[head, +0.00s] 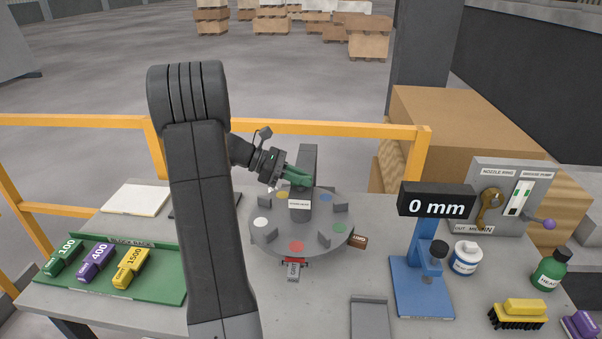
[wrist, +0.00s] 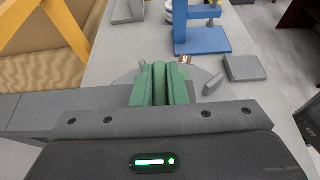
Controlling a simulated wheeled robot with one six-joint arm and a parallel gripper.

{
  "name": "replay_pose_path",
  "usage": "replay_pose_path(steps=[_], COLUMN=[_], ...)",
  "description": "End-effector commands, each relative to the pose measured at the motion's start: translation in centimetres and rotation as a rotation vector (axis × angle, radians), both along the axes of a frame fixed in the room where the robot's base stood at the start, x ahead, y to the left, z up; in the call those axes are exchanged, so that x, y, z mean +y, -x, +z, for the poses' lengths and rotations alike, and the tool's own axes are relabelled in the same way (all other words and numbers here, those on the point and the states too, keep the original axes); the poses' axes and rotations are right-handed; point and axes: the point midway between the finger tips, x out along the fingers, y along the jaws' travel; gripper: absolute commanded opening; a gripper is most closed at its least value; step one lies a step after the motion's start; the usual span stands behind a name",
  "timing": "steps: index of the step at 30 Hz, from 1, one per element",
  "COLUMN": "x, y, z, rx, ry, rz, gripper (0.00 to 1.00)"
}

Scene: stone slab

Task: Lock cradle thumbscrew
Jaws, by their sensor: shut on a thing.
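My gripper (head: 298,177) has green fingers and reaches in from the left to the top of the labelled grey hub (head: 300,204) on the round grey turntable (head: 262,240). In the wrist view the green fingers (wrist: 160,83) are close together. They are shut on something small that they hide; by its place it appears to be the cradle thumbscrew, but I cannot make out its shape. A grey upright slab (head: 308,157) stands just behind the fingers. The turntable carries coloured discs and small grey upright blocks.
At the left, a green rack (head: 150,292) holds green, purple and yellow blocks. A yellow rail (head: 350,130) runs behind the bench.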

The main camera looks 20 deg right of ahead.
Motion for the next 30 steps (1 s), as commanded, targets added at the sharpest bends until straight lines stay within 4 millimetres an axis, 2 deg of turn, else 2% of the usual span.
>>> replay_pose_path(steps=[14,15,18,26,30], x=[-0.02,-0.02,-0.02,0.02,0.80], y=[0.00,0.00,0.00,-0.02,-0.48], z=[0.04,0.04,0.04,0.03,0.32], rx=[-0.001,-0.001,-0.001,-0.001,-0.003], ry=[0.001,0.001,0.001,0.000,0.000], rz=[-0.015,-0.015,-0.015,-0.014,-0.013], gripper=[0.00,0.19,0.35,0.35,0.35])
